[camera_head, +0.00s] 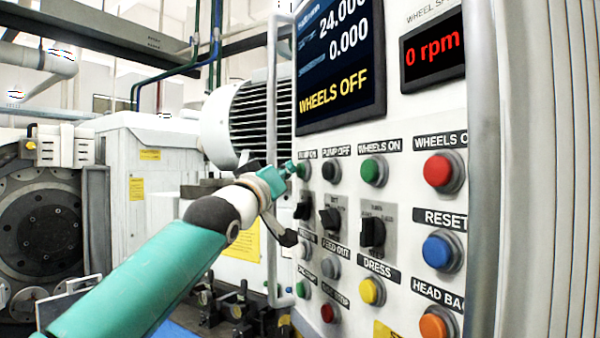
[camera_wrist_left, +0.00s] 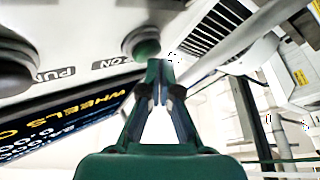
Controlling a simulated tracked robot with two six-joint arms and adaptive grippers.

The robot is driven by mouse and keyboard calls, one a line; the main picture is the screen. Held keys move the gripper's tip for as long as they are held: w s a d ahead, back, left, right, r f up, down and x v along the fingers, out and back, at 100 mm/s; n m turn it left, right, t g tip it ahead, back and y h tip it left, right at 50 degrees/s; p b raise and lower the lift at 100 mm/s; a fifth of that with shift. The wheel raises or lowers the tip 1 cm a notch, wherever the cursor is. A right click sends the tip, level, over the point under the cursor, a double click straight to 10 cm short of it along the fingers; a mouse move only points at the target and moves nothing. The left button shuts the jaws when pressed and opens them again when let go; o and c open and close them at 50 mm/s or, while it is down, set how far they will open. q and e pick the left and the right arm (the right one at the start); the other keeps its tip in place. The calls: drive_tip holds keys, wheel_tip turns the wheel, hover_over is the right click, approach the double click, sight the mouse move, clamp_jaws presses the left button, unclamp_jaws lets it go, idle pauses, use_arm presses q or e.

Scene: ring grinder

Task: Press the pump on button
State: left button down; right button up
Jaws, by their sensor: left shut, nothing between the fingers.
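The green pump on button (camera_head: 304,170) sits at the upper left of the panel's button rows, under a label partly covered in the head view. It also shows in the left wrist view (camera_wrist_left: 146,48), in a grey collar beside an upside-down label ending in "ON". My left gripper (camera_head: 288,169) is shut and empty, its tips just left of the button in the head view. In the left wrist view the closed fingertips (camera_wrist_left: 158,68) lie very close to the button's edge. I cannot tell whether they touch it. My right gripper is not in view.
The dark pump off button (camera_head: 331,170) is immediately right, then the green wheels on button (camera_head: 374,170). Black rotary switches (camera_head: 330,218) sit below. A vertical grey handle rail (camera_head: 272,130) runs along the panel's left edge, close to my left wrist. The screen (camera_head: 338,60) reads "WHEELS OFF".

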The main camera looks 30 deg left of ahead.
use_arm(q)
drive_tip(key=shift+w+d, duration=0.35)
drive_tip(key=shift+w, duration=0.1)
idle(0.6)
drive_tip(key=shift+s, duration=0.1)
drive_tip(key=shift+s+a+f, duration=0.1)
drive_tip(key=shift+s+a, duration=0.5)
drive_tip(key=shift+s, duration=0.05)
drive_tip(key=s+a+p, duration=0.1)
drive_tip(key=s, duration=0.1)
drive_tip(key=s+a+p, duration=0.2)
drive_tip(key=shift+a, duration=0.1)
idle(0.5)
